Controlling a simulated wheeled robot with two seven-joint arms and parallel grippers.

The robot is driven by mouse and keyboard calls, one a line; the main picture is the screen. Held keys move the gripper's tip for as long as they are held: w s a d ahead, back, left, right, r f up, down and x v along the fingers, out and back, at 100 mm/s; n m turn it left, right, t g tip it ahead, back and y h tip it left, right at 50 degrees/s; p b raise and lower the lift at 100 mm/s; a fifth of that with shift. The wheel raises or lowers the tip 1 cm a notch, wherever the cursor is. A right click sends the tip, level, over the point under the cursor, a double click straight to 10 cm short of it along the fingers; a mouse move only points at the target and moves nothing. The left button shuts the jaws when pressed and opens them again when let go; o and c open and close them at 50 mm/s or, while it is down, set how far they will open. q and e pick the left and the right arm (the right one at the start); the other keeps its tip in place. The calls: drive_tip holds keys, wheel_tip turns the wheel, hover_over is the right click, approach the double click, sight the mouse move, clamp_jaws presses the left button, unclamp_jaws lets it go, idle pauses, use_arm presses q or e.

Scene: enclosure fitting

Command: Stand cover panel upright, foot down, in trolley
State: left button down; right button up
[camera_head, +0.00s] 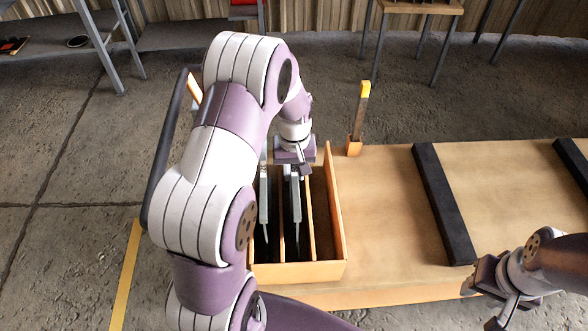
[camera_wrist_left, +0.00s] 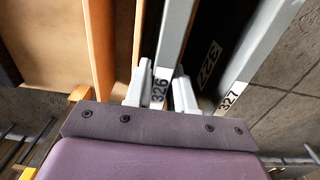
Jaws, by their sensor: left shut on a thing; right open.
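The wooden trolley (camera_head: 337,235) has narrow upright compartments. My left gripper (camera_head: 294,170) is over it and shut on the top edge of a grey cover panel (camera_head: 295,205), labelled 326 in the left wrist view (camera_wrist_left: 175,45). This panel stands upright within a middle compartment; its foot is hidden. A second grey panel (camera_head: 264,205), labelled 327 in the left wrist view (camera_wrist_left: 262,55), stands in the compartment to its left.
The trolley's right compartment (camera_head: 322,200) looks empty. The wooden bench top (camera_head: 390,220) carries black strips (camera_head: 443,205). A yellow-tipped post (camera_head: 360,115) stands behind the trolley. My left arm hides the trolley's left side.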

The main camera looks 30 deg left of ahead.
use_arm(q)
drive_tip(key=c, duration=1)
unclamp_jaws()
drive_tip(key=shift+f, duration=0.1)
drive_tip(key=shift+o, duration=0.2)
drive_tip(key=shift+r, duration=0.4)
wheel_tip(320, 180, up, 11)
drive_tip(key=s+d+f+m, duration=0.1)
drive_tip(key=s+d+m, duration=0.2)
drive_tip(key=s, duration=0.3)
drive_tip(key=s+d+f+m+t, duration=0.1)
drive_tip(key=s+d+m, duration=0.2)
drive_tip(key=s+d, duration=0.2)
drive_tip(key=s, duration=0.2)
drive_tip(key=shift+s+f+m+p, duration=0.25)
drive_tip(key=shift+s+m+p, duration=0.05)
drive_tip(key=shift+p, duration=0.05)
